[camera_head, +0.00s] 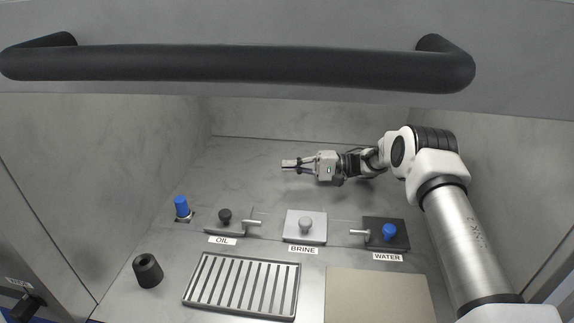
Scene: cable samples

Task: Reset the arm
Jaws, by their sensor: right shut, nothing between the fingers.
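My right arm (455,225) comes in from the lower right and bends back to the left over the far part of the steel work surface. My right gripper (291,164) points left, with its fingers shut and nothing between them. It is behind the row of labelled stations and apart from them. My left gripper is not in view.
A thick black handle bar (240,64) crosses the top. Stations labelled OIL (222,240), BRINE (303,250) and WATER (387,257) stand mid-surface. Walls enclose both sides.

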